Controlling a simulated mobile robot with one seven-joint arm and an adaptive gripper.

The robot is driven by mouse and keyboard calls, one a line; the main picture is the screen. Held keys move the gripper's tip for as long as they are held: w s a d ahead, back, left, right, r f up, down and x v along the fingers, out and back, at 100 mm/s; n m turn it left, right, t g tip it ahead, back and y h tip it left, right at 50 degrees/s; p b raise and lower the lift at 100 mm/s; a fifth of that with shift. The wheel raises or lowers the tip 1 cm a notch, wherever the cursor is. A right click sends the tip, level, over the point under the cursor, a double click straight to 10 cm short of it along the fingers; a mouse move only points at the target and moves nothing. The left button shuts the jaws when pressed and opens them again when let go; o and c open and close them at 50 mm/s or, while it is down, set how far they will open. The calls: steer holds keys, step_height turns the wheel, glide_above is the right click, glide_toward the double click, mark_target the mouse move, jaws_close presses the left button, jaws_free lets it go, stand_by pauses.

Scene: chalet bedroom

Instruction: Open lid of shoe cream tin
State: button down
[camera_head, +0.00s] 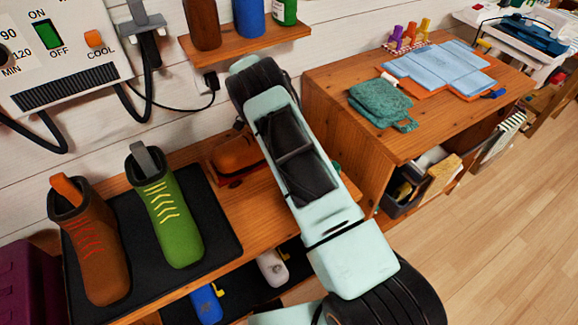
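I cannot make out a shoe cream tin in the head view. My pale green arm reaches up across the middle and hides part of the wooden bench (185,160) behind it. My gripper does not show. A rounded orange-brown object with a red lower part (236,153) lies on the bench, just left of my arm and partly behind it; I cannot tell what it is.
A brown boot (95,250) and a green boot (170,222) stand on a black mat (222,235) at left. A wall shelf (225,48) with bottles hangs above. A wooden cabinet (425,125) bears a folded green cloth (380,103) and blue sheets (440,68). Floor at right is clear.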

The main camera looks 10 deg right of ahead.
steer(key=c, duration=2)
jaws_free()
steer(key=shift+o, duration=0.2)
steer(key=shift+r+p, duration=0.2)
steer(key=shift+p, duration=0.25)
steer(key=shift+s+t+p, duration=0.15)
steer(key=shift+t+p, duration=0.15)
steer(key=shift+p, duration=0.05)
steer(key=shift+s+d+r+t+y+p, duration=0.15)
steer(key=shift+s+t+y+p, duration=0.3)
steer(key=shift+p, duration=0.35)
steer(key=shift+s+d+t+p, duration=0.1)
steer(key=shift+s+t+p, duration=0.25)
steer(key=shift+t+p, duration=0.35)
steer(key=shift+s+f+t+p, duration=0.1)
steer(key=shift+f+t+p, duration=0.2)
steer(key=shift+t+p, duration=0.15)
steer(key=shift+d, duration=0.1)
